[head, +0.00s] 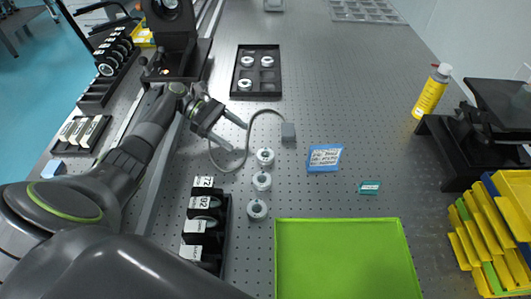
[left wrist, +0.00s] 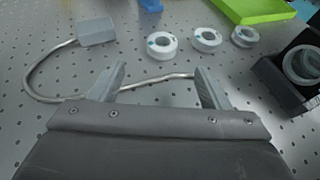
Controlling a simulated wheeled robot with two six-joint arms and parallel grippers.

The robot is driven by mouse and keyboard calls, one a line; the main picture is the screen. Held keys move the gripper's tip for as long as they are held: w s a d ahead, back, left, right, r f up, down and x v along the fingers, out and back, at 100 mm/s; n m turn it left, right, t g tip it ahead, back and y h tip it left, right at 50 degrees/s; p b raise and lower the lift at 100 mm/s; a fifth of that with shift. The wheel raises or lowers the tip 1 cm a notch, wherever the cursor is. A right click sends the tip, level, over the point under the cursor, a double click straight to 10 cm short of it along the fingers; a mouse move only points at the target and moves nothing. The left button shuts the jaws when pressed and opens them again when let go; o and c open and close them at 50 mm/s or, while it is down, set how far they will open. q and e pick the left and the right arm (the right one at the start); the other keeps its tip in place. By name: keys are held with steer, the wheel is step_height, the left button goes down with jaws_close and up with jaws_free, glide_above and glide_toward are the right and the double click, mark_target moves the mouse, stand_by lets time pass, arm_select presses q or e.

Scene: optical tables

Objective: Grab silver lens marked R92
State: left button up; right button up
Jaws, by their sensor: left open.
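Three silver ring-shaped lenses stand in a row on the table: the far one (head: 265,156), the middle one (head: 262,181) and the near one (head: 257,209). They also show in the left wrist view as a left ring (left wrist: 162,45), a middle ring (left wrist: 207,40) and a right ring (left wrist: 245,37). I cannot read R92 on any of them. My left gripper (head: 236,136) is open and empty, to the upper left of the far lens. In the left wrist view, the lenses lie beyond its fingers (left wrist: 160,70). My right gripper is not in view.
A grey cable runs by the fingers to a small grey block (head: 288,132). A black rack (head: 227,225) with labelled lenses stands left of the rings. A black tray (head: 275,93) holds more rings. A green tray (head: 345,262), a blue note (head: 325,158) and a teal tag (head: 369,187) lie right.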

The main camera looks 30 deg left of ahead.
mark_target(264, 153)
arm_select(q)
steer(key=x, duration=0.4)
steer(key=shift+w+d+f+p, duration=0.1)
steer(key=shift+d+p, duration=0.2)
steer(key=x, duration=0.1)
steer(key=p+x, duration=0.1)
steer(key=x, duration=0.3)
steer(key=shift+s+d+r, duration=0.2)
steer(key=shift+d, duration=0.05)
steer(key=shift+c, duration=0.7)
steer(key=c, duration=0.9)
